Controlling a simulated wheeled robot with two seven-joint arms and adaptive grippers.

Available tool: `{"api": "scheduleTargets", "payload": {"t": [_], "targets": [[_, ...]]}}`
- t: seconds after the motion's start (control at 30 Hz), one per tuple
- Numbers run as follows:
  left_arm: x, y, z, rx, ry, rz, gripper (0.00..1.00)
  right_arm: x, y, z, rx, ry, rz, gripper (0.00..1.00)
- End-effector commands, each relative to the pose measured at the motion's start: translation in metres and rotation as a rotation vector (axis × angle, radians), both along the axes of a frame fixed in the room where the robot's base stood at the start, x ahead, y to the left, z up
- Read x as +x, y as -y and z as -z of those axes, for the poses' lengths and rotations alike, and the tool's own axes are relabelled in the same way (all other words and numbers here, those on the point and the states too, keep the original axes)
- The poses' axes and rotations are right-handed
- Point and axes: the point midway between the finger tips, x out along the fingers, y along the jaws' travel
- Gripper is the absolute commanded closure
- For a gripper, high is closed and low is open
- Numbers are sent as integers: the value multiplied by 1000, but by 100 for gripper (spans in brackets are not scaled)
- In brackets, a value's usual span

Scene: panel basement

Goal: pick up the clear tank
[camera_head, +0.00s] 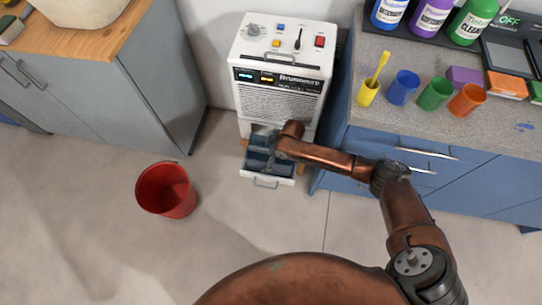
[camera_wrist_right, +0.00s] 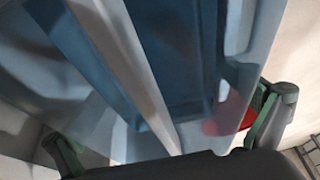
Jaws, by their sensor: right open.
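The clear tank (camera_head: 257,165) is a bluish see-through box in the pulled-out lower drawer (camera_head: 262,182) of a white machine. It also fills much of the right wrist view (camera_wrist_right: 180,55), very close and partly cut off. My right gripper (camera_head: 270,142) is over the tank, and my arm hides part of it. In the right wrist view the gripper's fingers (camera_wrist_right: 166,130) are spread wide, one at each side of the clear walls. I cannot tell whether they touch the tank. My left gripper is not in view.
The white machine (camera_head: 280,72) stands between grey cabinets (camera_head: 160,60) and blue cabinets (camera_head: 465,185). A red bucket (camera_head: 166,190) stands on the floor left of the drawer. Coloured cups (camera_head: 403,88) and bottles are on the right counter. Floor in front is mostly clear.

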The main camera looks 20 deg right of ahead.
Motion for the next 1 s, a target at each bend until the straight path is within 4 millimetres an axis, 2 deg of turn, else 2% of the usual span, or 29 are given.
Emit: {"api": "scheduleTargets", "payload": {"t": [0.07, 0.87, 1.0], "targets": [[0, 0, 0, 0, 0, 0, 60, 0, 0, 0, 0, 0, 0, 1], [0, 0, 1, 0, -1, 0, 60, -1, -1, 2, 1, -3, 0, 56], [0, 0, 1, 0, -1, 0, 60, -1, -1, 1, 2, -1, -1, 56]]}}
